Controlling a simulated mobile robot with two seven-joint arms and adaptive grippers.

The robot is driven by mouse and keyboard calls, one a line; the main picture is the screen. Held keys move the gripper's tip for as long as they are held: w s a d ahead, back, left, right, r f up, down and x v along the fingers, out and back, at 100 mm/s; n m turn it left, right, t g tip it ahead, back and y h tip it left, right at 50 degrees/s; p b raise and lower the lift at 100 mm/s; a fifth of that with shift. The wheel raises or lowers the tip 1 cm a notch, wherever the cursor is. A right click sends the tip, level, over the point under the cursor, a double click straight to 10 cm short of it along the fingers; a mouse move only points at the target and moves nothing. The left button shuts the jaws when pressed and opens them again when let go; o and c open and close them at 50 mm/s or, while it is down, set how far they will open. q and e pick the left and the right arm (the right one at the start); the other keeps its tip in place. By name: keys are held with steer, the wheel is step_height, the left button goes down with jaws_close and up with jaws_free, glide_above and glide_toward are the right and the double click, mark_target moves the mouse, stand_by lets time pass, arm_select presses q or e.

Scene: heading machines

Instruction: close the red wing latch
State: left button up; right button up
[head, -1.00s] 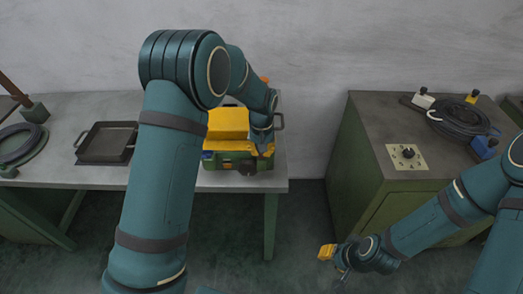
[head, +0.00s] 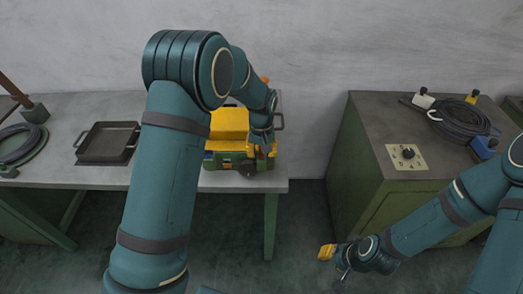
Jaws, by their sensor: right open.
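A yellow and green case (head: 229,124) stands on the grey table. A small blue part (head: 208,156) shows on the left of its front. I cannot make out the red wing latch for sure; my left gripper covers the right part of the case front. My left gripper (head: 264,151) is at the front right of the case, small and partly hidden, so I cannot tell whether its fingers are open or touching anything. My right gripper (head: 335,263) is open and empty, low over the floor, away from the case.
A dark tray (head: 107,143) lies on the table (head: 80,176) left of the case. A cable coil (head: 19,143) is at far left. On the right, a green cabinet (head: 360,165) carries a dial plate (head: 406,157), another coil (head: 459,116) and connectors. A gap separates table and cabinet.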

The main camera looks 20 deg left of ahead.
arm_select(q)
steer(key=shift+r, duration=0.1)
step_height(320, 180, up, 12)
stand_by(0.6)
stand_by(0.4)
